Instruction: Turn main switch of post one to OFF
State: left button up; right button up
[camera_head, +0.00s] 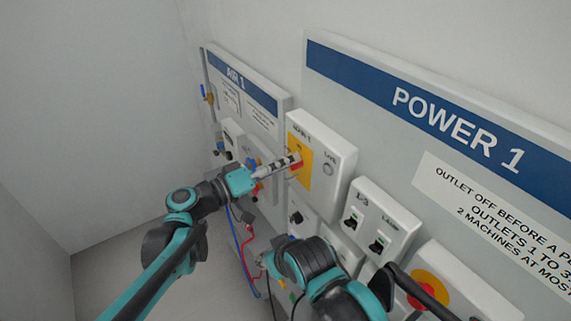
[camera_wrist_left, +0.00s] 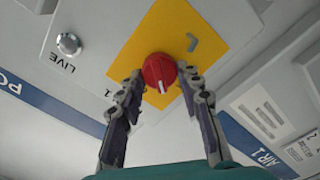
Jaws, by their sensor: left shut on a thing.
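The main switch is a red rotary knob on a yellow plate (camera_head: 304,178) on the white box marked MAIN 1, at the left end of the POWER 1 board (camera_head: 400,140). In the left wrist view the red knob (camera_wrist_left: 160,70) sits between the fingers of my left gripper (camera_wrist_left: 161,84), which is shut on it. The knob's white mark points down in that view. In the head view my left gripper (camera_head: 288,163) reaches the plate from the left and hides most of the knob. My right arm is low in the head view; its fingers do not show.
A round lamp (camera_wrist_left: 69,44) marked LIVE is beside the yellow plate. A box with two dark switches (camera_head: 377,218) and a red stop button on yellow (camera_head: 428,288) are to the right. The AIR 1 board (camera_head: 262,97) with hoses is at left.

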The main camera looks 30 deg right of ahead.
pick_arm(q)
jog(key=n, duration=0.5)
jog(key=shift+w+f+n, duration=0.1)
jog(key=shift+n, duration=0.3)
dwell(0.4)
jog(key=o, duration=1.2)
jog(key=shift+c, duration=0.2)
